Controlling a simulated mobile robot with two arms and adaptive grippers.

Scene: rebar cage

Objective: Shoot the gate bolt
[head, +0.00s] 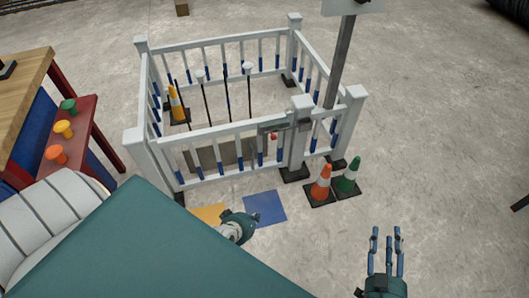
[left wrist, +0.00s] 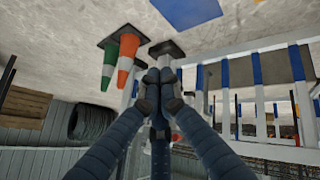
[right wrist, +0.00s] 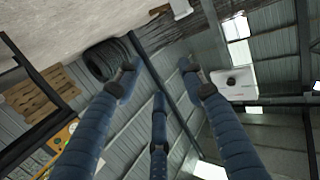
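The white railing pen (head: 208,128) has a grey metal bolt plate (head: 272,127) on its front top rail, beside the thick post (head: 299,145). A small red knob (head: 273,136) hangs just below the plate. A small red spot (left wrist: 176,137) shows between my fingers in the left wrist view. My left gripper (head: 240,222) is in front of the pen, apart from the bolt; its fingertips (left wrist: 161,88) are drawn together with nothing visible between them. My right gripper (head: 386,238) is open and empty over bare floor at the lower right, away from the pen.
An orange cone (head: 321,185) and a green cone (head: 350,177) stand by the pen's right front corner. A blue floor square (head: 265,208) lies before the pen. A red bench (head: 78,135) with coloured knobs is at left.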

